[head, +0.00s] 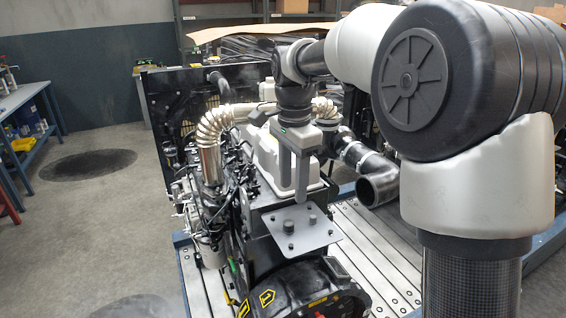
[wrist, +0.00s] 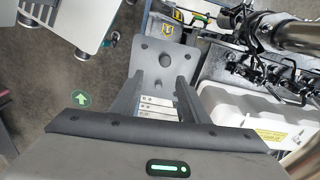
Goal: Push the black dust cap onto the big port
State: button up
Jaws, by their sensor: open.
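A light grey metal plate (head: 325,236) sits at the near end of the engine, above the black flywheel housing. It carries a raised dark round piece (head: 312,219) and several flatter dark round spots. I cannot tell for sure which is the black dust cap and which is the big port. The plate (wrist: 143,63) also shows in the wrist view, ahead of the fingertips, with a dark round piece (wrist: 165,60) on it. My gripper (head: 292,190) is open and hangs above the plate's far side. In the wrist view my gripper (wrist: 157,82) has nothing between its fingers.
The engine's pale cover (head: 272,160) stands just behind my gripper. A black elbow pipe (head: 375,178) juts out to the right. A silver bellows pipe (head: 213,125) rises at left. A slatted metal bed (head: 375,255) lies below; a blue workbench (head: 30,120) stands far left.

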aim_at(289, 223)
jog(key=shift+m, duration=0.5)
jog(key=shift+w+a+f+b, duration=0.2)
jog(key=shift+f+b, duration=1)
jog(key=shift+f, duration=0.8)
jog(key=shift+w+a+f+b, duration=0.1)
jog(key=shift+w+f+b, duration=0.15)
jog(key=shift+f+b, duration=1.4)
jog(key=shift+w+a+f+b, duration=0.15)
jog(key=shift+f+b, duration=0.65)
jog(key=shift+f, duration=1.55)
jog(key=shift+c, duration=0.3)
jog(key=c, duration=1)
jog(key=shift+o, duration=0.2)
jog(key=shift+r, duration=0.1)
jog(key=shift+r+p, duration=2.35)
jog(key=shift+r, duration=0.15)
